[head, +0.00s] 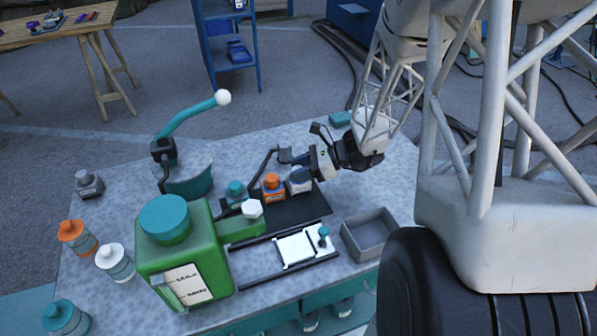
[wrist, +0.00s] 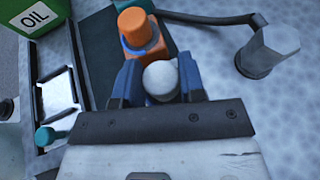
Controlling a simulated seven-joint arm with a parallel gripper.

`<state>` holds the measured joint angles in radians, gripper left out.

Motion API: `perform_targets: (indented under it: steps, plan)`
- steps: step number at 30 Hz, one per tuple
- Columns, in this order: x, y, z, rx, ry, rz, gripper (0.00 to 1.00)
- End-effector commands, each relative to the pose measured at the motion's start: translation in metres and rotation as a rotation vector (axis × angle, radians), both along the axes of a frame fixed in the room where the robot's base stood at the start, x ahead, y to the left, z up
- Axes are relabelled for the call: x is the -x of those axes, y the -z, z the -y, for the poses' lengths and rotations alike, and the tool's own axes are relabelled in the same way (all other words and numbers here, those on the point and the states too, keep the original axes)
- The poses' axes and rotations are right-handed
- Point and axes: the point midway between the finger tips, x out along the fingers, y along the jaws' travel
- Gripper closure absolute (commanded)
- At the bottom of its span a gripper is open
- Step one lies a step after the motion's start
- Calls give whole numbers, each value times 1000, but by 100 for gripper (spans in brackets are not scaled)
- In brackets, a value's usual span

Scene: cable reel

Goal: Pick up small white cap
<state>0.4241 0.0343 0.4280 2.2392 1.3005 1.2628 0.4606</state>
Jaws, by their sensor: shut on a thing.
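The small white cap (wrist: 161,80) is round and pale in the wrist view, between the two fingers of my gripper (wrist: 160,82). My gripper is shut on it. In the head view my gripper (head: 302,170) reaches in from the right over the black mat, and a white-topped small bottle (head: 298,181) shows under its fingers. The fingers partly hide the cap in the head view. I cannot tell whether the cap still sits on its bottle. An orange-capped bottle (head: 272,185) stands right beside it; it also shows in the wrist view (wrist: 138,30).
A teal-capped bottle (head: 235,192) stands left of the orange one. The green oil machine (head: 185,258) is at front left. A grey tray (head: 369,236) and a white plate (head: 297,247) on rails lie nearer. A grey cup-ended arm (wrist: 268,50) is close right in the wrist view.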

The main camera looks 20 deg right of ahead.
Motion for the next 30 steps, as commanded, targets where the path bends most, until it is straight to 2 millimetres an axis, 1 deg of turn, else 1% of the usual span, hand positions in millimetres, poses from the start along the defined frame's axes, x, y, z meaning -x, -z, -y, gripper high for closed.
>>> perform_targets:
  steps: [8, 14, 20, 25, 30]
  plan:
    - [0, 0, 0, 0, 0, 0, 86]
    - [0, -5, 0, 0, 0, 1, 86]
    - [0, -18, 0, 2, 0, 3, 86]
    - [0, -38, 0, 2, 0, 3, 86]
    - [28, -39, -3, 0, 2, 1, 86]
